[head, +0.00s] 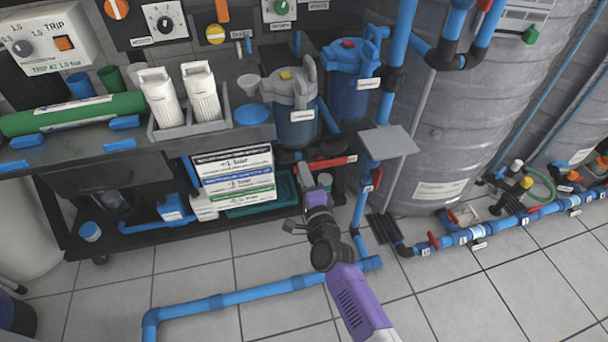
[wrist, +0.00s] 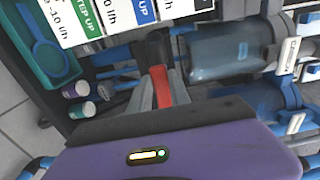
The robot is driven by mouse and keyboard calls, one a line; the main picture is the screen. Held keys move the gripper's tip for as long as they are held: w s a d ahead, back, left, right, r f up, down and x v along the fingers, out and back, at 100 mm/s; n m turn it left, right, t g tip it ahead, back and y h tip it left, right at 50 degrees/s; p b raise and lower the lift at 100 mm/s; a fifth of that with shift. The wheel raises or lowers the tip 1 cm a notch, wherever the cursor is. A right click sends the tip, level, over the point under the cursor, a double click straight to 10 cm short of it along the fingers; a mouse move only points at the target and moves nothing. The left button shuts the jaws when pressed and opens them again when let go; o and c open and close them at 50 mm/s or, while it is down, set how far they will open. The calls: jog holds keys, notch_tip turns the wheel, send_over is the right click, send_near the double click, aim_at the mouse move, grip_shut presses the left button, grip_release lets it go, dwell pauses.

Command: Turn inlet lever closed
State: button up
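A red lever (head: 332,162) with a small white label sits below the blue filter housings, pointing left. My gripper (head: 303,178) is at its left end in the head view. In the wrist view, my gripper (wrist: 156,68) has its fingers close together on both sides of the red lever (wrist: 166,88), which fills the narrow gap between them. The fingers hide part of the lever, and its valve body is hard to make out. The label on it is too small to read.
A sign box (head: 233,177) and a green tray (head: 262,207) stand left of my gripper. A blue vertical pipe (head: 362,205) with another red lever (head: 376,179) is to the right, under a grey plate (head: 388,141). A blue pipe (head: 235,298) crosses the floor.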

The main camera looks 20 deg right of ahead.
grip_shut()
dwell(1.1)
